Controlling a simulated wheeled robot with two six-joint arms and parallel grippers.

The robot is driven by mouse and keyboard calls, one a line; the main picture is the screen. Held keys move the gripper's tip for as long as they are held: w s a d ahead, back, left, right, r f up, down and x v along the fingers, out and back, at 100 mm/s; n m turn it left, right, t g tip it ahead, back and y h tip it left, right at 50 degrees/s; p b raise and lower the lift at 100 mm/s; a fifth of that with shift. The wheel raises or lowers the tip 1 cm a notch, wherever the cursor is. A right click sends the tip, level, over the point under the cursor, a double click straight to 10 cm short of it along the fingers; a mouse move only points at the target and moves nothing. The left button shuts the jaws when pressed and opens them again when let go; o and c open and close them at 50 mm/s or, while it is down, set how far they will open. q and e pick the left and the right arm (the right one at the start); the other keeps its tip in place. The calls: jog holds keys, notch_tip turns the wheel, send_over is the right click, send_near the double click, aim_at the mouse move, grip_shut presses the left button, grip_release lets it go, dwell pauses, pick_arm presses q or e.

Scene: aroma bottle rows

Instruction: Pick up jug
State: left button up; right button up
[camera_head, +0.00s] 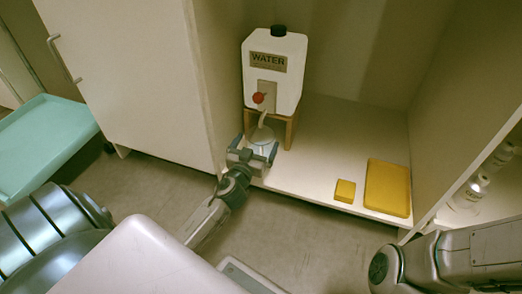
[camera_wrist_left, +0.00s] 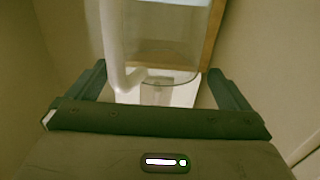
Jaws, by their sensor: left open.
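The clear jug (camera_head: 262,134) stands under the spout of the white water dispenser (camera_head: 285,70), inside the wooden stand (camera_head: 290,130). In the left wrist view the jug (camera_wrist_left: 170,50) shows see-through, with a pale curved handle (camera_wrist_left: 113,45) at its left side. My left gripper (camera_head: 254,150) is open just in front of the jug in the head view and hides its lower part. In the left wrist view my left gripper's fingers (camera_wrist_left: 157,78) are spread, with the jug's lower part and handle ahead between them. I cannot tell whether they touch it. My right gripper is not in view.
A small yellow block (camera_head: 345,191) and a larger yellow board (camera_head: 387,188) lie on the white cabinet floor (camera_head: 335,140). The cabinet's side walls stand left and right. A teal tray (camera_head: 45,140) is at the far left. Glass items (camera_head: 470,190) show at right.

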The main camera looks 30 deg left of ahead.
pick_arm(q)
jog(key=shift+w+a, duration=0.1)
jog(key=shift+w, duration=0.4)
jog(key=c, duration=1.7)
jog(key=shift+r, duration=0.1)
